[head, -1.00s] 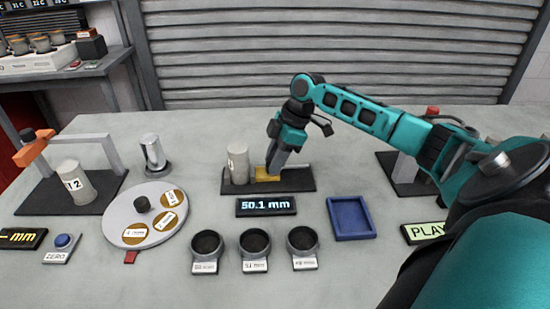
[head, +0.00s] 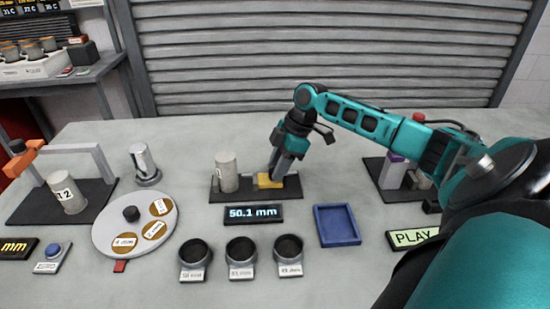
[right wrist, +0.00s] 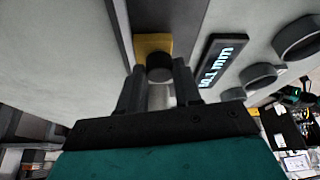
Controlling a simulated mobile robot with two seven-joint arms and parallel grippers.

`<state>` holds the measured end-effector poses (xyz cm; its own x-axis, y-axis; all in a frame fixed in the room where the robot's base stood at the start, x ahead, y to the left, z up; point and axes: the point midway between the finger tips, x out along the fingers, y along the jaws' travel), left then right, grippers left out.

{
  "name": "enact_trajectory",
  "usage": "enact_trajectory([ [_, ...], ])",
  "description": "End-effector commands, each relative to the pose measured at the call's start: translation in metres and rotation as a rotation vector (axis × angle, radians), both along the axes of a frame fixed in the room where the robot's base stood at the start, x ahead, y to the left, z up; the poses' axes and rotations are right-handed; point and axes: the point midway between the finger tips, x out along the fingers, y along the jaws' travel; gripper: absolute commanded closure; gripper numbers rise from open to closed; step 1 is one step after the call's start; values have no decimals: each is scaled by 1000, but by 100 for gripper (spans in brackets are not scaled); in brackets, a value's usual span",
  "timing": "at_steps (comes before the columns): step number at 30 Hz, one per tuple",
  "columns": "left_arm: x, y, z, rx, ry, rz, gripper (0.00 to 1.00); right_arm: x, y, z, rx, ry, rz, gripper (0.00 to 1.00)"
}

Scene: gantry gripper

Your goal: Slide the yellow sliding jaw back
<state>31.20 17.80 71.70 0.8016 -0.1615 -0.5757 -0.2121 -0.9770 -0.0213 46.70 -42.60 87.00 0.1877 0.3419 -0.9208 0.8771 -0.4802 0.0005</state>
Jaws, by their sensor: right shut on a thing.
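The yellow sliding jaw (head: 270,181) sits on a dark gauge base (head: 240,196) at mid-table. A pale grey upright cylinder (head: 227,172) stands on the base to its left, with a gap between them. My right gripper (head: 277,170) reaches down onto the jaw and is shut on it. The right wrist view shows the yellow jaw (right wrist: 152,43) with a dark round knob (right wrist: 160,68) at the right fingertips. A display (head: 254,214) in front of the base reads 50.1 mm. My left gripper is out of view.
A blue tray (head: 337,225) and three dark cups (head: 241,251) stand in front. A round turntable (head: 135,222) and a gantry (head: 70,185) are to the left. A metal cylinder (head: 145,164) stands behind the turntable. A PLAY sign (head: 412,239) is to the right.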

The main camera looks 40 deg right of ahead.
Motion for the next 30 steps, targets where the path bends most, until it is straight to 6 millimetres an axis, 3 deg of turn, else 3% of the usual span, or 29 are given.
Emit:
enact_trajectory([
  [4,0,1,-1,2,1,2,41,-3,-4,-1,-11,13,-3,100],
  [5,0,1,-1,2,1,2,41,-3,-5,-1,-11,13,-3,65],
  [12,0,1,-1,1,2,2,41,-2,-3,-1,-9,9,-3,42],
  [23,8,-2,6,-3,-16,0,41,-3,-6,7,-9,5,-3,41],
  [30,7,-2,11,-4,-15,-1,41,-11,-22,50,-11,4,-4,41],
])
